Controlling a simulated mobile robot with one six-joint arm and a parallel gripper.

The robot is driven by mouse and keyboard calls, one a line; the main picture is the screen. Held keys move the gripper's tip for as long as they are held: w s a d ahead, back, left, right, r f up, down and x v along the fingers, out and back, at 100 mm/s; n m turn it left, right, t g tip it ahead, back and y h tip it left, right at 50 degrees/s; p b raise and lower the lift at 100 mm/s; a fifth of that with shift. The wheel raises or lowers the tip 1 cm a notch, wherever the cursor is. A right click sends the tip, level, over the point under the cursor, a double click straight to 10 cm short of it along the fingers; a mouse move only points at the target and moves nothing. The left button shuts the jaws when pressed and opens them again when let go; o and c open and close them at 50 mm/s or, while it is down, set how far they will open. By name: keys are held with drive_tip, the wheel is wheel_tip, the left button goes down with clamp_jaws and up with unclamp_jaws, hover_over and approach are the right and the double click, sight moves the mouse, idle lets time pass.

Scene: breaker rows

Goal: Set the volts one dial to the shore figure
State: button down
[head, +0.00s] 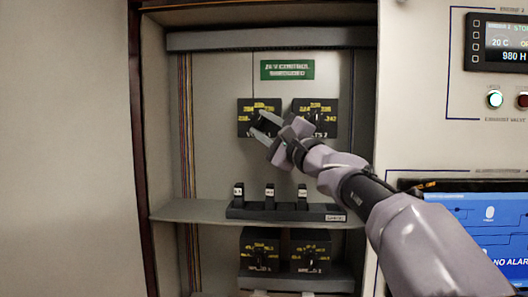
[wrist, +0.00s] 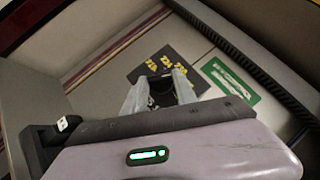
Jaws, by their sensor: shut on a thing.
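A black dial plate with yellow figures (head: 245,105) is at the upper left of the cabinet's back panel; its name label is hidden by my gripper. A matching dial (head: 331,108) is to its right, its label ending in 2. My gripper (head: 261,126) reaches in from the right and is shut on the left dial's knob. In the wrist view, my gripper (wrist: 160,88) has its fingers either side of the dark knob, with the plate (wrist: 148,68) behind. The knob's pointer and the exact figure it marks cannot be read.
A green sign (head: 287,70) with blurred text is above the dials. A shelf (head: 185,212) below carries a black breaker row (head: 285,213) with several switches. Two more dials (head: 260,250) (head: 310,252) are under the shelf. A control panel with screens (head: 490,235) is right of the cabinet.

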drive_tip(key=m+b, duration=0.1)
drive_tip(key=t+b, duration=0.1)
drive_tip(key=b, duration=0.1)
drive_tip(key=shift+a+f+m, duration=0.1)
drive_tip(key=shift+f+m, duration=0.25)
drive_tip(key=shift+m, duration=0.05)
drive_tip(key=shift+r+m+t+b, duration=0.1)
drive_tip(key=shift+m+t+b, duration=0.3)
drive_tip(key=shift+b, duration=0.1)
drive_tip(key=shift+r, duration=0.15)
drive_tip(key=c, duration=1)
unclamp_jaws()
drive_tip(key=b+v, duration=0.5)
drive_tip(key=v, duration=1.2)
drive_tip(key=shift+s+b, duration=0.15)
drive_tip(key=shift+b, duration=0.25)
